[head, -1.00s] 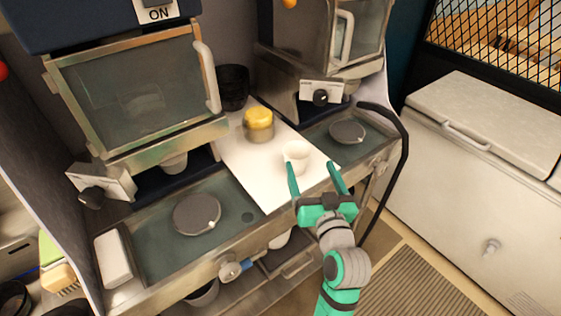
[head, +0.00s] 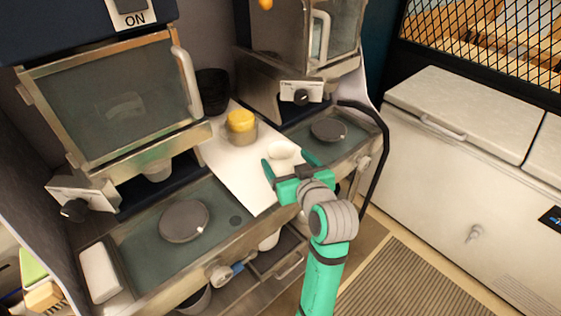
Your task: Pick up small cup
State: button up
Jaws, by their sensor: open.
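The small white cup (head: 281,150) stands on the white mat (head: 238,176) between the two machines. My gripper (head: 289,164) is open, with its green fingers at the near side of the cup, one towards its left and one towards its right. The gripper hides the cup's lower part. I cannot tell whether the fingers touch it.
A metal container with a yellow top (head: 241,126) stands behind and left of the cup. A black cup (head: 212,91) stands further back. Round grey lids lie on the left (head: 184,221) and right (head: 328,131) counters. A black curved tube (head: 381,150) rises at the right.

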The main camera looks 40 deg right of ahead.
aim_at(277, 148)
jog(key=shift+x, duration=2.65)
jog(key=shift+d+r, duration=0.1)
jog(key=shift+d, duration=0.05)
jog(key=shift+c, duration=0.6)
jog(key=c, duration=0.9)
